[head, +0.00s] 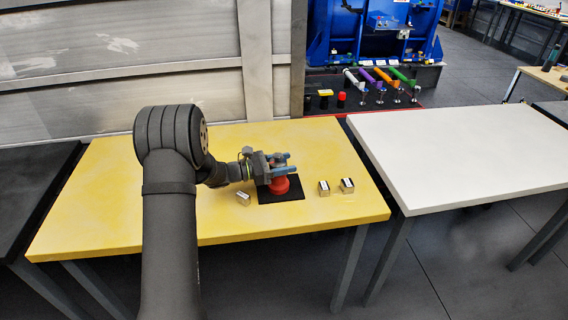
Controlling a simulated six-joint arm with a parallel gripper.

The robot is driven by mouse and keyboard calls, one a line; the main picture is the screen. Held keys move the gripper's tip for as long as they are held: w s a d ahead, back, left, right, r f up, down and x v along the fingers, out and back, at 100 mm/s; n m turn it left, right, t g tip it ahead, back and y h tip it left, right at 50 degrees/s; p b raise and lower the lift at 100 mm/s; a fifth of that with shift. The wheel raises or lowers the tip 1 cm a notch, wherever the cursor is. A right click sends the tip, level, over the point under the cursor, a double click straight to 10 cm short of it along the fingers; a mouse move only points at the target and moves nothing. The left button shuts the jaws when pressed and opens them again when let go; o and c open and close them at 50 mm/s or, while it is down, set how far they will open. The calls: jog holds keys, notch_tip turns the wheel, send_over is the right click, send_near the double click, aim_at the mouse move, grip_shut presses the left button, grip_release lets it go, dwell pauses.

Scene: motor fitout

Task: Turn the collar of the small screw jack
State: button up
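A small red screw jack (281,187) stands on a black mat (270,198) on the yellow table. Its upper part is partly hidden by my gripper. My gripper (291,163) reaches in from the left at the top of the jack, with its two blue fingers pointing right. The fingers are apart, with a small grey part between them. I cannot tell from this view whether they touch the jack's collar, which I cannot make out clearly.
A metal block (243,198) lies left of the mat. Two more metal blocks, one (324,188) beside the other (347,185), are on the right. The yellow table (100,205) is otherwise clear. A white table (460,150) stands to the right across a gap.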

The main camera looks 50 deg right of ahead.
jog(key=shift+c, duration=0.6)
jog(key=shift+m+g+y, duration=0.3)
jog(key=shift+g+y, duration=0.1)
jog(key=shift+g, duration=0.1)
jog(key=m+g+y, duration=0.2)
jog(key=g+y, duration=0.1)
jog(key=shift+s+a+m, duration=0.2)
jog(key=shift+m, duration=0.2)
jog(key=shift+s+a+m+g+y, duration=0.15)
jog(key=shift+m+g+y, duration=0.5)
jog(key=shift+m+y, duration=0.7)
jog(key=shift+a+m+g+y, duration=0.2)
jog(key=shift+m+g+y, duration=0.5)
jog(key=shift+y, duration=1.15)
jog(key=o, duration=1)
